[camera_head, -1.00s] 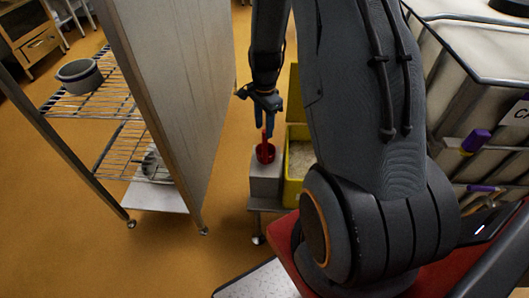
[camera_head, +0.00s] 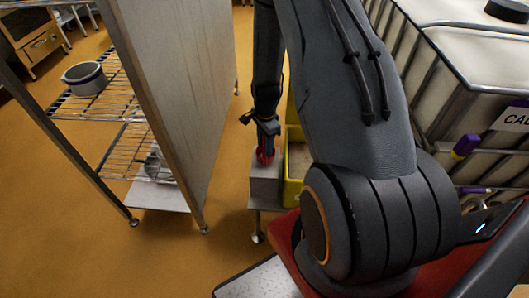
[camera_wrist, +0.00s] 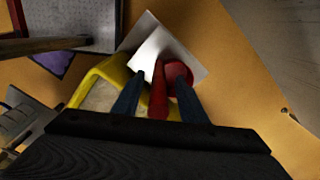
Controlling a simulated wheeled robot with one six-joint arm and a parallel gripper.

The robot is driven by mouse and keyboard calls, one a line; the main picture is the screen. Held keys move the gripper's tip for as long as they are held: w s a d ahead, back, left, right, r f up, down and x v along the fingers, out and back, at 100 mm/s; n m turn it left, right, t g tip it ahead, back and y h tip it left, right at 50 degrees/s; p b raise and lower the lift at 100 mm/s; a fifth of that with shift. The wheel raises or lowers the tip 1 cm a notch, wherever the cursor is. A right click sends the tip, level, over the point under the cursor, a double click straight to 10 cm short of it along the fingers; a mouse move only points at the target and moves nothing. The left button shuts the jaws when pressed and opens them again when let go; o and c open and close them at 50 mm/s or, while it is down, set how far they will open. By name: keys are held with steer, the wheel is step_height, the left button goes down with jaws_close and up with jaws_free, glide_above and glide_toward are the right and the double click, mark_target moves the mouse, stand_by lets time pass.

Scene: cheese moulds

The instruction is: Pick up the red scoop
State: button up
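The red scoop (camera_head: 265,157) stands on a small pale block-like stand (camera_head: 265,184), its handle pointing up. In the wrist view the scoop's handle (camera_wrist: 158,92) lies between the two blue fingers of my gripper (camera_wrist: 157,95), with its round bowl beyond, to the upper right. My gripper (camera_head: 267,133) points down over the scoop. The fingers are apart, with a visible gap on each side of the handle. In the head view the gripper hides most of the handle.
A yellow crate (camera_head: 291,188) with pale contents stands right beside the stand. A wire shelf rack (camera_head: 105,100) with a grey panel (camera_head: 165,95) is on the left, holding a grey mould (camera_head: 84,78). A caged white tank (camera_head: 475,60) is on the right.

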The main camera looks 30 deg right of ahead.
steer(key=shift+f, duration=0.25)
jaws_close()
steer(key=shift+r, duration=0.2)
